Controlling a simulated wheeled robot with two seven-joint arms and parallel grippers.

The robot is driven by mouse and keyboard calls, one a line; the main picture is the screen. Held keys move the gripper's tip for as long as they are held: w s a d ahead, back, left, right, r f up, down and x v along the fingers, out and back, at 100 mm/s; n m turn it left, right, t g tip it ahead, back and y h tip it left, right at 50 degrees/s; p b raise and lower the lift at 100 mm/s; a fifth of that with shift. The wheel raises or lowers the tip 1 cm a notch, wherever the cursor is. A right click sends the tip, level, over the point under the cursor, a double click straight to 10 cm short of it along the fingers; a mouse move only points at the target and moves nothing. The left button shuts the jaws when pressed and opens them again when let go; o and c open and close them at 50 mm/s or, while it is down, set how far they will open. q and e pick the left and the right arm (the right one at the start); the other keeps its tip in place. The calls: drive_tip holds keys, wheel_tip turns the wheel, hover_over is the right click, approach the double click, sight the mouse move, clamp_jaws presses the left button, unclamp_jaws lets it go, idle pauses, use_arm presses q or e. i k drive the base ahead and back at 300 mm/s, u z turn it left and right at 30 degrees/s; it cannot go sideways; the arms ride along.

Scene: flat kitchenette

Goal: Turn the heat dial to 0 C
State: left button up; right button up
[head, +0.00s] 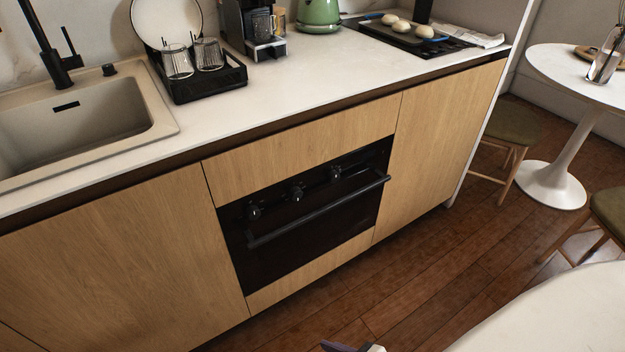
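The black built-in oven (310,235) sits in the wooden counter front, with its door shut. Three dark dials sit in a row along its top: a left dial (254,212), a middle dial (297,192) and a right dial (335,173). Their markings are too small to read, so I cannot tell which is the heat dial or its setting. A small dark and white tip, probably of my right gripper (350,347), shows at the bottom edge, well apart from the oven. Its fingers are mostly cut off. My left gripper is not in view.
The oven's bar handle (320,212) sticks out below the dials. The wooden floor (440,265) before the oven is clear. A pale smooth surface (560,315) fills the bottom right corner. A stool (512,130) and a round white table (585,80) stand at right.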

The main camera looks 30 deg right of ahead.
sight(295, 193)
drive_tip(key=k, duration=1.3)
drive_tip(key=z, duration=0.6)
drive_tip(key=i, duration=1.4)
drive_tip(key=u, duration=0.6)
